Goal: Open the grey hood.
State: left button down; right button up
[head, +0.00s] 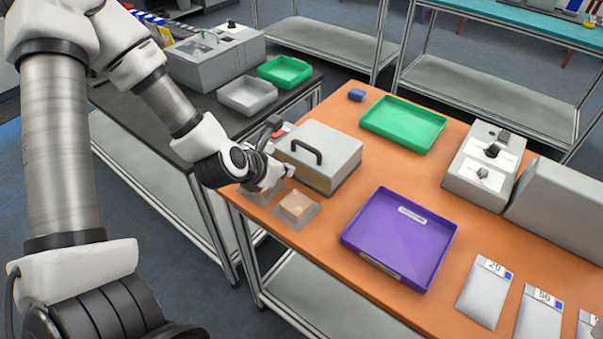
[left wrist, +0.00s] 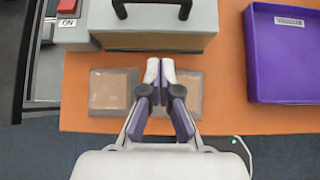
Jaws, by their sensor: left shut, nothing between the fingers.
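The grey hood (head: 325,145) is a box-like cover with a black arched handle (head: 305,150) on its top. It sits down on the orange table, with a tan band along its lower front. In the left wrist view the hood (left wrist: 200,25) is at the top, its handle (left wrist: 152,8) cut by the frame edge. My left gripper (head: 285,172) is at the hood's near left side. In the left wrist view its fingertips (left wrist: 160,70) are together and empty, just short of the hood's front edge; contact cannot be told. My right gripper is out of view.
Two clear packs with tan contents (head: 297,207) (left wrist: 108,92) lie before the hood. A purple tray (head: 400,240) is to the right, a green tray (head: 403,124) behind. A red ON switch (left wrist: 67,6) is left of the hood. Grey machines (head: 485,165) stand at right.

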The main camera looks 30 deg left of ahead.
aim_at(309, 160)
pick_arm(q)
jog(key=b+x, duration=0.1)
jog(key=b, duration=0.1)
jog(key=b+x, duration=0.3)
jog(key=b, duration=0.1)
jog(key=shift+s+f+b, duration=0.1)
jog(key=shift+f+b, duration=0.25)
jog(key=shift+f, duration=0.15)
jog(key=w+r+p, duration=0.2)
jog(key=r, duration=0.1)
jog(key=shift+w+d, duration=0.2)
jog(key=shift+w, duration=0.1)
jog(key=shift+w+r+p, duration=0.2)
jog(key=shift+p, duration=0.1)
jog(key=shift+r, duration=0.1)
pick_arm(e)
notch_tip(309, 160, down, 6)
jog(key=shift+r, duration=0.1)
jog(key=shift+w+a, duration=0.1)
pick_arm(q)
jog(key=shift+w, duration=0.1)
